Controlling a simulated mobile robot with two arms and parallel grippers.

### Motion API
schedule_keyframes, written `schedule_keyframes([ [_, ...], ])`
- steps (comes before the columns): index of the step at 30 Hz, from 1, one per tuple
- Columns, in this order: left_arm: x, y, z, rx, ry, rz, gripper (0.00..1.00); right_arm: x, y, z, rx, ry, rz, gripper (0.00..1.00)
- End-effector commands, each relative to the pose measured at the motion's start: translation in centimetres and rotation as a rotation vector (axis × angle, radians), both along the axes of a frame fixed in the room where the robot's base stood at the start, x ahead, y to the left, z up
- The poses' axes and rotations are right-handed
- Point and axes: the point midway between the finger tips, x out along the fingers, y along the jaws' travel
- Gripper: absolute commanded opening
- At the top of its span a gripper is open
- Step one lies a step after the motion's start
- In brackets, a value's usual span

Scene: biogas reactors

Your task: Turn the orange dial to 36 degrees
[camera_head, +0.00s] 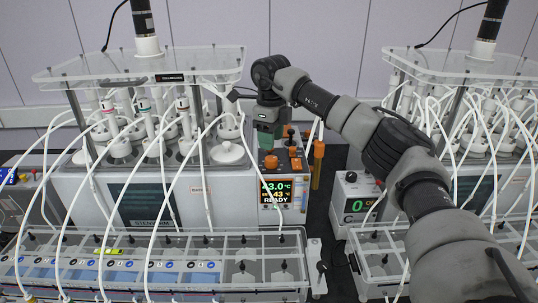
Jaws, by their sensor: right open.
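The orange dial (271,161) sits on top of the control unit of the left reactor, at the middle of the head view. Below it, a lit display (275,192) reads about 43.0 °C, with a smaller line that seems to show 43, and READY. My right gripper (267,143) points down just above the dial. It is open, and I cannot tell whether its fingers touch the dial. My left gripper is not in view.
A clear-topped rack (265,236) spans the front left. White hoses arch over the left reactor (130,200). An orange tube (318,160) stands right of the dial. A second reactor with a green-digit display (360,204) is at the right. A dark gap separates the reactors.

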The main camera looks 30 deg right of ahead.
Motion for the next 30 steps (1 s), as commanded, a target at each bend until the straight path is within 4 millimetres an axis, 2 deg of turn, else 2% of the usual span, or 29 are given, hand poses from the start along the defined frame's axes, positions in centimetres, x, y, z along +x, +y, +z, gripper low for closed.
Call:
schedule_keyframes([
  [6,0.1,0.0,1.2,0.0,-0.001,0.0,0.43,-0.1,0.0,-3.5,0.0,0.004,0.0,0.48],
  [10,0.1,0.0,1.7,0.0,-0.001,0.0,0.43,-0.1,0.0,-5.1,0.001,0.002,0.001,0.48],
  [15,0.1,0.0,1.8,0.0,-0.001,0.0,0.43,-0.1,0.1,-6.1,0.001,0.0,0.002,0.48],
  [22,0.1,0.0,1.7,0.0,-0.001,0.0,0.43,0.0,0.1,-6.2,0.002,-0.001,0.002,0.48],
  [29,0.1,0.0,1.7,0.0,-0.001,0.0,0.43,0.0,0.1,-6.2,0.003,-0.001,0.002,0.15],
  [30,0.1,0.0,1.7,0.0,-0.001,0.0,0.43,0.0,0.1,-6.2,0.003,-0.001,0.002,0.14],
])
